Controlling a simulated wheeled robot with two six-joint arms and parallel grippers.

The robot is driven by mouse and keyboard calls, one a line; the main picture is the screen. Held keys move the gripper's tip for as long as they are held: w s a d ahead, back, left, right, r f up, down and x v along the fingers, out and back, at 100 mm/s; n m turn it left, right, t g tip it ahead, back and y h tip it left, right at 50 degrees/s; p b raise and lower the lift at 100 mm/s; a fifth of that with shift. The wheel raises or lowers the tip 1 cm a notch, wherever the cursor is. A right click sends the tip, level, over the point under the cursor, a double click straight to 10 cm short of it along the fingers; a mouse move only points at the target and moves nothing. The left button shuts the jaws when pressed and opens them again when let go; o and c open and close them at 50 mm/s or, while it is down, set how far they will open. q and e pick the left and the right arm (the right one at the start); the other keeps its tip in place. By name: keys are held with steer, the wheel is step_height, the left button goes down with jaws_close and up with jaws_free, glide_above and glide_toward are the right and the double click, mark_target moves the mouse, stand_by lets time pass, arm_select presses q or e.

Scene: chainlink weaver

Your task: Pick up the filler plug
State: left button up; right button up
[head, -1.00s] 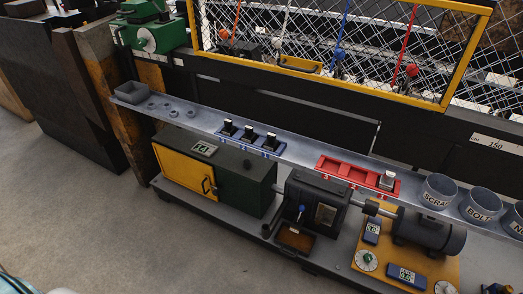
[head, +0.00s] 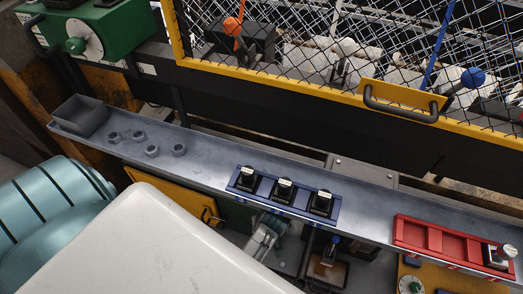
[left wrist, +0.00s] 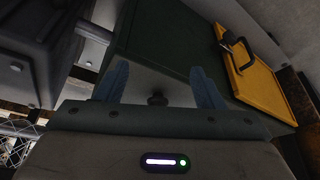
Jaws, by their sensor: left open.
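A small dark round knob, which looks like the filler plug (left wrist: 157,98), stands on the dark green box (left wrist: 155,45) in the left wrist view. My left gripper (left wrist: 160,78) is open, its two blue-grey fingers on either side of the knob in the picture. The knob appears apart from both fingers; its distance below them is hard to tell. In the head view part of my left gripper (head: 264,238) shows below the shelf, and my arm hides most of the box and the plug. My right gripper is not in view.
A metal shelf (head: 205,165) runs just above the gripper, carrying a grey bin (head: 80,115), several nuts, a blue rack (head: 285,207) with black pieces and a red tray (head: 440,240). The box's yellow door (left wrist: 258,68) has a protruding handle. A mesh guard stands behind.

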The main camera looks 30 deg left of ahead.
arm_select(q)
steer(key=shift+n, duration=0.3)
steer(key=w+a, duration=0.2)
steer(key=w+a+r, duration=0.1)
steer(key=w+a, duration=0.5)
steer(key=shift+r, duration=0.4)
steer(key=x, duration=0.3)
steer(key=shift+w+a+f, duration=0.15)
steer(key=shift+w+a, duration=0.1)
steer(key=shift+w, duration=0.1)
steer(key=shift+x, duration=0.95)
steer(key=c, duration=1.1)
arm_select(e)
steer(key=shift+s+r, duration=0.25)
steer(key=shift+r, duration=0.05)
